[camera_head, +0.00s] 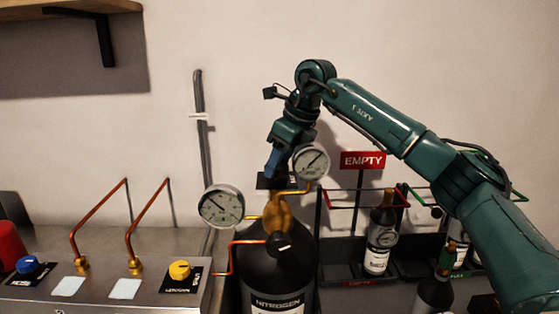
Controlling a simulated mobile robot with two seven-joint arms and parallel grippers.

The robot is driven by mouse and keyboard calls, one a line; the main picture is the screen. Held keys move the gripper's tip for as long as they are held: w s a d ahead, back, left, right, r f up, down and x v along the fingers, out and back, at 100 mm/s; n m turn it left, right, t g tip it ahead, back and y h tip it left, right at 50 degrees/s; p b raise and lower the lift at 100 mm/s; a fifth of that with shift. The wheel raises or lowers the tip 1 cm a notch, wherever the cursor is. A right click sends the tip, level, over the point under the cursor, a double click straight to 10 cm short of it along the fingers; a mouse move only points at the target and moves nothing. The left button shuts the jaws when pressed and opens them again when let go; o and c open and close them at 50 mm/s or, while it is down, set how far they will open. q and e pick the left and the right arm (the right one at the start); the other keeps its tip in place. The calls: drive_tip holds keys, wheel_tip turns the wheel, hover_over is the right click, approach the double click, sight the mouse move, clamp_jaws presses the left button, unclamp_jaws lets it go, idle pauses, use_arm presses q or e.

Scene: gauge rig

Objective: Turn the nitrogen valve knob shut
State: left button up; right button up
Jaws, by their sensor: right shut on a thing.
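The black cylinder labelled NITROGEN (277,275) stands upright at the lower middle. A brass fitting (278,215) with a white dial gauge (221,206) and a second gauge (311,162) is above its neck. A dark round knob (278,242) faces forward there. A yellow knob (180,269) sits on the steel panel, above a small black label too blurred to read surely. My right gripper (276,187) points down, shut on the top of the brass fitting; its fingertips are partly hidden. My left gripper is not in view.
The panel (100,290) also carries a blue knob (28,265) and two copper tubes (148,220). A red EMPTY sign (363,160) stands over a rack holding a small bottle (379,245). My right arm spans the right side.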

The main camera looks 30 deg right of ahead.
drive_tip(key=shift+m, duration=0.3)
drive_tip(key=m+h, duration=0.1)
drive_tip(key=m, duration=0.2)
drive_tip(key=shift+a+m+t, duration=0.15)
drive_tip(key=shift+m+t, duration=0.15)
drive_tip(key=shift+t, duration=0.1)
drive_tip(key=m+h, duration=0.2)
drive_tip(key=m, duration=0.2)
drive_tip(key=shift+a+m, duration=0.15)
drive_tip(key=shift+m, duration=0.15)
drive_tip(key=m+h, duration=0.2)
drive_tip(key=m, duration=0.2)
drive_tip(key=shift+a, duration=0.1)
drive_tip(key=shift+w+m+g+h, duration=0.1)
drive_tip(key=shift+m+g+h, duration=0.25)
drive_tip(key=shift+m, duration=0.85)
drive_tip(key=shift+m+g+h, duration=0.25)
drive_tip(key=shift+m+g, duration=0.2)
drive_tip(key=shift+m, duration=0.75)
drive_tip(key=o, duration=1)
